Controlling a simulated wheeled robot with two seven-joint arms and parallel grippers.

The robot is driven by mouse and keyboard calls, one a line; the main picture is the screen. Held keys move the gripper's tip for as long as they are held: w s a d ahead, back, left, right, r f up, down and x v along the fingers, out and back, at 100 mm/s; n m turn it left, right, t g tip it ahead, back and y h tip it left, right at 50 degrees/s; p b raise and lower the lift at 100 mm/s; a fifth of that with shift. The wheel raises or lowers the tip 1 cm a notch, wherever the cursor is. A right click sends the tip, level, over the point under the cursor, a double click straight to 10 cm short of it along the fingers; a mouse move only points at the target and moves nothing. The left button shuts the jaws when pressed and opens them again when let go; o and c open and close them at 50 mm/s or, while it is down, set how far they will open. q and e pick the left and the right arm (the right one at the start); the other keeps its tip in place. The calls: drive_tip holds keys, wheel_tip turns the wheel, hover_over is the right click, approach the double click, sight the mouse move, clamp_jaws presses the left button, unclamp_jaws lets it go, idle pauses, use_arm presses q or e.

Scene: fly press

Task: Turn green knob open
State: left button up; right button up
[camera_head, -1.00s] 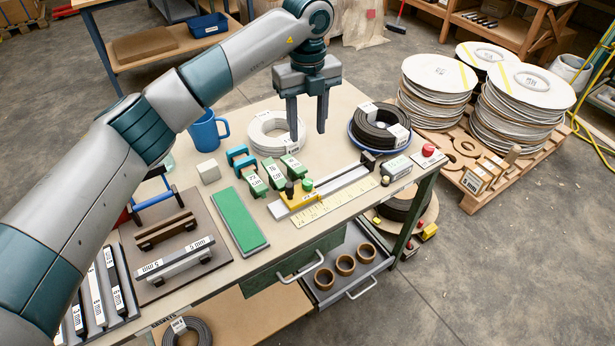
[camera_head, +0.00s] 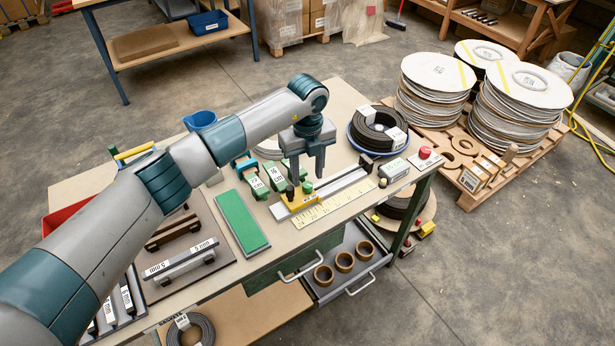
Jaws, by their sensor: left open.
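The green knob (camera_head: 307,187) sits on a yellow block (camera_head: 298,200) at the left end of a grey metal rail (camera_head: 338,186) on the workbench. A dark knob (camera_head: 290,192) stands just left of it, partly hidden by a finger. My left gripper (camera_head: 307,179) is open and points down, with its fingertips close above the green knob, one to each side in the picture. Whether a finger touches the knob cannot be told. My right gripper is not in view.
Green labelled blocks (camera_head: 275,177) stand just left of the yellow block. A yellow ruler (camera_head: 325,208) lies in front of the rail. A black coil (camera_head: 379,127) is behind, and a red button (camera_head: 425,153) is at the right. A green plate (camera_head: 242,222) lies further left.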

sight(308, 184)
use_arm(q)
drive_tip(key=shift+f, duration=1.7)
drive_tip(key=shift+c, duration=0.4)
clamp_jaws()
